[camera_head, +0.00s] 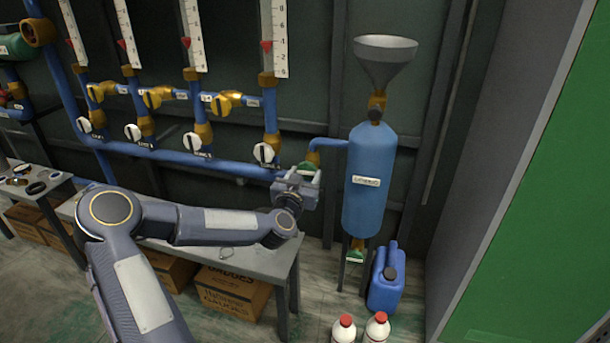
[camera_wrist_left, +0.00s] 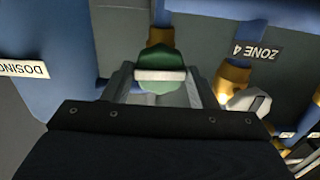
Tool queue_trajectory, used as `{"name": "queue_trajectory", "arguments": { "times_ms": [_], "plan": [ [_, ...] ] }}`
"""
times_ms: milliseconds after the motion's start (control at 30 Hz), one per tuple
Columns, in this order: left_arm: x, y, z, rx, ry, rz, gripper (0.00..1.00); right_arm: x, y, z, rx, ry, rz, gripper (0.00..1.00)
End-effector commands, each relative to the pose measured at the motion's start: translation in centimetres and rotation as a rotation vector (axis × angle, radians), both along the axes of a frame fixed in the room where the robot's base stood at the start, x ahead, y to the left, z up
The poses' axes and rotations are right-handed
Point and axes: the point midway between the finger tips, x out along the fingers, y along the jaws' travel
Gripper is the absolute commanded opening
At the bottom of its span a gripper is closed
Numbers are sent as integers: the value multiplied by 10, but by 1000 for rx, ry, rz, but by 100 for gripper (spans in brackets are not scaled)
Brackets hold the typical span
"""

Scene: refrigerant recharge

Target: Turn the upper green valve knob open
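The upper green valve knob (camera_head: 307,167) sits on the pipe elbow left of the blue dosing tank (camera_head: 370,200). In the left wrist view the knob (camera_wrist_left: 160,72) is green with a white bar across it, below a brass fitting. My left gripper (camera_head: 297,181) is at the knob, with one finger on each side. The gripper partly hides the knob in the head view. My right gripper is not in view.
A lower green valve (camera_head: 355,252) sits under the tank, beside a blue jug (camera_head: 388,280). A white-handled zone valve (camera_head: 264,153) is close to the left of my gripper. The blue horizontal pipe (camera_head: 205,163) runs above the bench (camera_head: 262,262). A funnel (camera_head: 385,60) tops the tank.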

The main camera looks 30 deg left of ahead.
Motion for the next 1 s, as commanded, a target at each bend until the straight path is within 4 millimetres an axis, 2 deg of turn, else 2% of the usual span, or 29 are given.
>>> {"name": "queue_trajectory", "arguments": {
  "times_ms": [33,167,267,500,867,1000],
  "plan": [
    [0,0,0,0,0,0,40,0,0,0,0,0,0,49],
    [0,0,0,0,1,0,25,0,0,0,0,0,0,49],
    [0,0,-1,-35,-7,0,25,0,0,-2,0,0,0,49],
    [-1,0,-2,-324,-77,1,25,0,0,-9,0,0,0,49],
    [-1,0,-2,-381,-88,1,25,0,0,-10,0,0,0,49],
    [-1,0,-4,-538,-126,0,25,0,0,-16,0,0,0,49]
  ]
}}
